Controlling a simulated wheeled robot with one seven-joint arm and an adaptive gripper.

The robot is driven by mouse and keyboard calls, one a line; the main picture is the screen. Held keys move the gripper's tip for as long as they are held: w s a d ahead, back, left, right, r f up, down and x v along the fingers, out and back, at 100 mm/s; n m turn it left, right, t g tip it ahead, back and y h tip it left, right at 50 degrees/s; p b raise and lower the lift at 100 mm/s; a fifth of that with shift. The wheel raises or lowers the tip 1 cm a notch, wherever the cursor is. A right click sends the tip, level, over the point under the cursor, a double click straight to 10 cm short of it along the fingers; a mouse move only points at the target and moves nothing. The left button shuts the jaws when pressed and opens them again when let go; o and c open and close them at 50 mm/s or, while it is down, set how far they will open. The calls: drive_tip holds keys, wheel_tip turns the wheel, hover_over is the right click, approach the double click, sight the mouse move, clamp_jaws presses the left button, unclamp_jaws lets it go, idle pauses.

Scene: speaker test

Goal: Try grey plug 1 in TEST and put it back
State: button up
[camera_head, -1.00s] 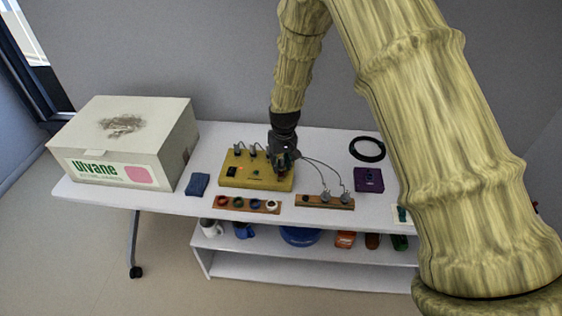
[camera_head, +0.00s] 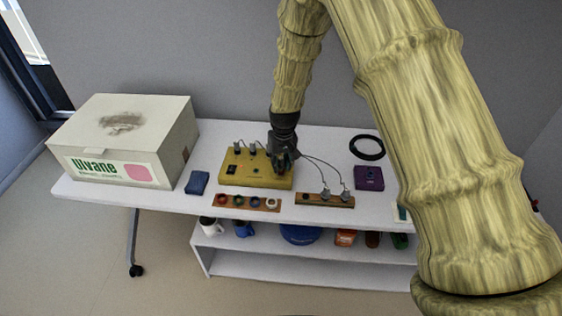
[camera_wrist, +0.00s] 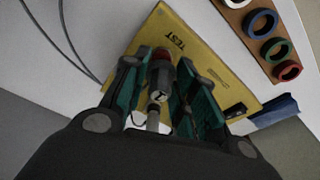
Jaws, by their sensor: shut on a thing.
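My gripper (camera_head: 282,166) is over the right end of the yellow box (camera_head: 240,176). In the wrist view its green-padded fingers (camera_wrist: 160,70) are shut around a grey plug (camera_wrist: 159,83) marked 1. The plug's far end meets a red ring beside the word TEST on the yellow box (camera_wrist: 205,60). I cannot tell how deep it sits. In the head view the fingers hide this plug. A wooden strip (camera_head: 314,202) to the right holds two grey plugs (camera_head: 325,193) (camera_head: 344,194) with cables; its left place looks empty.
A wooden strip with several coloured rings (camera_head: 233,202) lies in front of the box. A blue cloth-like block (camera_head: 197,183), a large white carton (camera_head: 125,140), a purple box (camera_head: 369,178) and a black coil (camera_head: 367,147) are on the white table (camera_head: 330,140). Thin grey cables (camera_wrist: 63,40) arc beside the gripper.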

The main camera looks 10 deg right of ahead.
drive_tip(key=shift+f, duration=0.45)
drive_tip(key=o, duration=0.9)
drive_tip(key=shift+o, duration=0.2)
drive_tip(key=shift+r, duration=0.1)
drive_tip(key=shift+r+p, duration=2.4)
drive_tip(key=shift+r, duration=1.3)
